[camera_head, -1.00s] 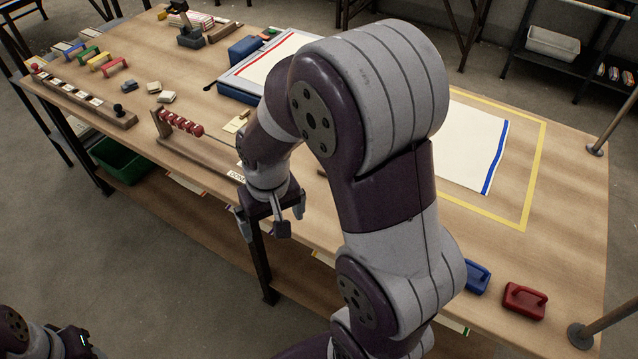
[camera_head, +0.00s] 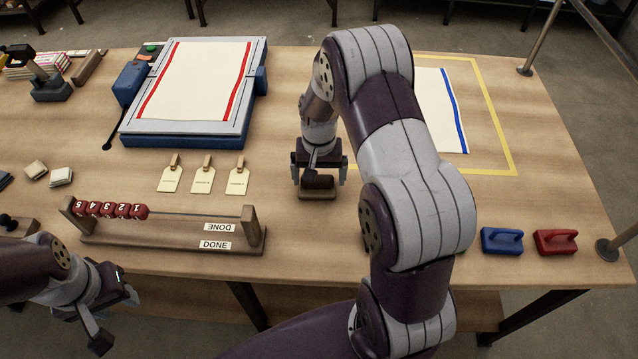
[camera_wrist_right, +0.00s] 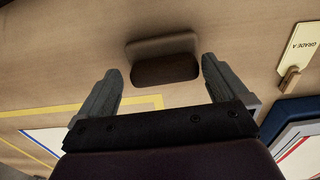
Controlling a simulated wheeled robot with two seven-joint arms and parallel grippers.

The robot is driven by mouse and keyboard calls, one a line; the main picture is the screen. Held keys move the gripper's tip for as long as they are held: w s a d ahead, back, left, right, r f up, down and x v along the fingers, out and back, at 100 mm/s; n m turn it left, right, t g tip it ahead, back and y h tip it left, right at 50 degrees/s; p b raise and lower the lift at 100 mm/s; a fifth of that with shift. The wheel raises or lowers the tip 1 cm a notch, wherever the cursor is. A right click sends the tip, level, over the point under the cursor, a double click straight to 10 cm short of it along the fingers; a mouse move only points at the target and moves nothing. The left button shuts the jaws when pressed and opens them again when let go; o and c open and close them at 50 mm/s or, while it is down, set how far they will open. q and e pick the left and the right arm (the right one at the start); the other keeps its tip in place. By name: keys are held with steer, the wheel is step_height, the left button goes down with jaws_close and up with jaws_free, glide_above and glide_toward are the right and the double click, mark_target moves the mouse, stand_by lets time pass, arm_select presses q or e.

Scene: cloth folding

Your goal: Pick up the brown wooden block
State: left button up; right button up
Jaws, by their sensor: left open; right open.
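The brown wooden block (camera_head: 318,193) stands on the table, with a dark brown upper part and a lighter lower part. It also shows in the right wrist view (camera_wrist_right: 165,73), in front of the fingers. My right gripper (camera_head: 319,176) is open and points down at the block, with one finger to each side of it in the head view. In the right wrist view, the right gripper (camera_wrist_right: 161,68) has nothing between its fingers, and the block lies between and beyond the tips. My left gripper (camera_head: 117,318) is open and empty at the lower left, off the table's front edge.
A counting rack with red beads (camera_head: 165,238) stands left of the block. Tags (camera_head: 203,178) and a blue-framed board (camera_head: 195,85) lie behind it. A blue handled block (camera_head: 502,241) and a red one (camera_head: 556,243) sit at the right. Yellow tape (camera_head: 497,120) surrounds a cloth (camera_head: 440,105).

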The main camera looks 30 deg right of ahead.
steer(key=shift+w+a+f, duration=0.1)
steer(key=shift+f, duration=0.4)
steer(key=shift+w+f, duration=0.15)
steer(key=shift+w, duration=0.05)
steer(key=c, duration=1)
steer(key=shift+o, duration=0.2)
steer(key=shift+r, duration=0.2)
steer(key=shift+r, duration=0.3)
steer(key=r, duration=0.2)
steer(key=a+r, duration=0.1)
steer(key=r, duration=0.1)
steer(key=shift+w, duration=0.4)
steer(key=w+a+r, duration=0.6)
steer(key=w+a, duration=0.1)
steer(key=shift+w, duration=0.25)
